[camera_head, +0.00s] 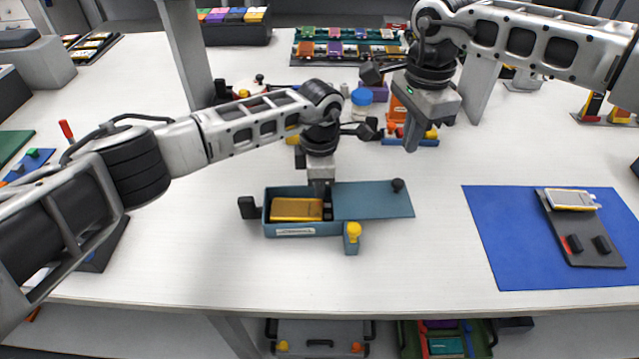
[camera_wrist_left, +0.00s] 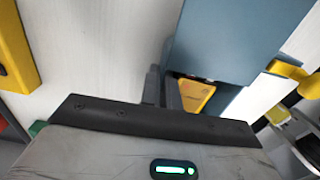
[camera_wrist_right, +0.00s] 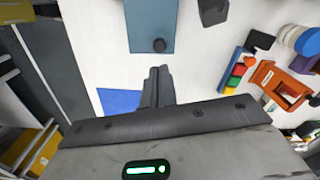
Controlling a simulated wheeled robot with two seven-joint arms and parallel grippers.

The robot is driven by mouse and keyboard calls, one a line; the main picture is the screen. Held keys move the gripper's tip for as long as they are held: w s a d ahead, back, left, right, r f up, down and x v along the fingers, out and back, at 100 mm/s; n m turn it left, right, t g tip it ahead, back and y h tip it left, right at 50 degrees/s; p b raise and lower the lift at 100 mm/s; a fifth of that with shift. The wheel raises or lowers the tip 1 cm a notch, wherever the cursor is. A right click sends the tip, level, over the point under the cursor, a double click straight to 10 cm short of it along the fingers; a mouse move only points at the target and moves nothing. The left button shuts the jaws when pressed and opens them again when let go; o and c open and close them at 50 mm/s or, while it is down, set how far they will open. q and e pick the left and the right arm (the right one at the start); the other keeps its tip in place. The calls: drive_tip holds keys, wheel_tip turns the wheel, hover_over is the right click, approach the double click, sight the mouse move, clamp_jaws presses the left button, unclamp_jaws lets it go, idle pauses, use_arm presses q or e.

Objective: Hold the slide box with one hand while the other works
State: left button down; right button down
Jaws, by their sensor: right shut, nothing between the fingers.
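The blue slide box (camera_head: 303,230) stands at the middle front of the table. Its flat lid (camera_head: 370,200), with a dark knob (camera_head: 398,185), is slid to the right, so the left part is open. A golden pouch cell (camera_head: 297,209) lies inside; part of it shows in the left wrist view (camera_wrist_left: 195,95). My left gripper (camera_head: 320,192) points down at the box's back wall, fingers close together on either side of it, apparently shut on it. My right gripper (camera_head: 411,148) is shut and empty, above the table behind the lid; the knob shows in the right wrist view (camera_wrist_right: 158,46).
A yellow-knobbed latch (camera_head: 353,235) sits at the box's front. A blue mat (camera_head: 500,240) at right carries a dark plate (camera_head: 590,250) with a silver cell (camera_head: 570,199). Coloured parts and a blue-capped jar (camera_head: 361,98) stand behind. White table lies clear between box and mat.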

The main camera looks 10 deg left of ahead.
drive_tip(key=shift+w+d+f+n+t, duration=0.1)
drive_tip(key=shift+d+f+n+t, duration=0.35)
drive_tip(key=shift+f+n, duration=1.55)
drive_tip(key=shift+w+d+f+n+t, duration=0.15)
drive_tip(key=shift+d+f+n, duration=0.45)
drive_tip(key=shift+f+n, duration=1.45)
drive_tip(key=shift+w+d+f+n+t, duration=0.1)
drive_tip(key=shift+d+f+n+t, duration=0.6)
drive_tip(key=shift+n, duration=2.35)
drive_tip(key=shift+s+a+f+g, duration=0.1)
drive_tip(key=shift+a+f+g, duration=0.1)
drive_tip(key=shift+a+g, duration=0.15)
